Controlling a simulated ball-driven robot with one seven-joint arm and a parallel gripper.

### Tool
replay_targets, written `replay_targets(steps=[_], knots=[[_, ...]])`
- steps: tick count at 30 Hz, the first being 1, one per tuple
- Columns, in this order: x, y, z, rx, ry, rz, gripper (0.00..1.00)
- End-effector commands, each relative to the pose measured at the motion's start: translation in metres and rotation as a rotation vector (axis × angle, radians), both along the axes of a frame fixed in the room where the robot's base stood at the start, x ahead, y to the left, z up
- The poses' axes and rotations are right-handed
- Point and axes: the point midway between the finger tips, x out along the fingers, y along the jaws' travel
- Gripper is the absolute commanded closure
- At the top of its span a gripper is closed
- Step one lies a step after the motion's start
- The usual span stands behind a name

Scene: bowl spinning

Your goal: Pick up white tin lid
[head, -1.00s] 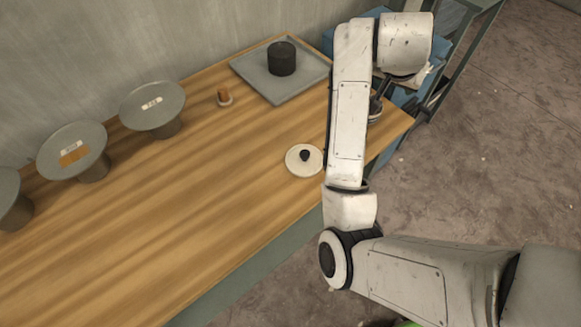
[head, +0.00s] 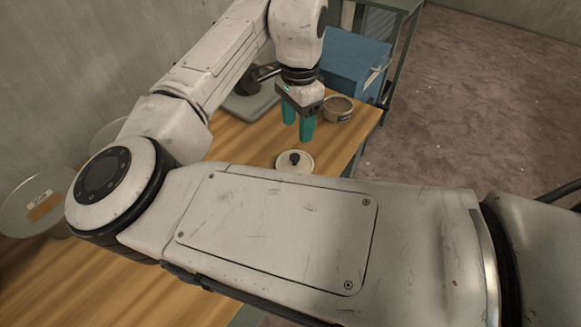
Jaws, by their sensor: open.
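The white tin lid (head: 284,164) lies flat on the wooden table, with a dark round knob (head: 294,157) on its top. Its lower edge is close to my arm in the picture, and may be partly covered by it. My gripper (head: 298,134) points down with its two green fingers apart and nothing between them. It is above and behind the lid in the picture, apart from it.
A small round tin (head: 338,108) stands right of my gripper. A grey tray (head: 250,104) lies behind, partly hidden by my arm. A scale-like stand with a tilted plate (head: 30,205) is at left. A blue box (head: 352,62) stands beyond the table (head: 235,137).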

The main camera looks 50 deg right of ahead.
Motion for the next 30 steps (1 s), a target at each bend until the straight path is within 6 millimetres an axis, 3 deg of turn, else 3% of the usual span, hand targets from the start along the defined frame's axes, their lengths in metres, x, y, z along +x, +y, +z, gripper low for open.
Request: replay_targets(steps=[6,16,24,30], knots=[[0.0,0.0,-0.033,0.0,0.002,0.001,0.44],[0.003,-0.001,-0.061,0.0,0.0,0.001,0.44],[0.007,-0.003,-0.097,0.0,0.0,0.001,0.44],[0.007,-0.003,-0.104,-0.002,-0.002,0.001,0.44]])
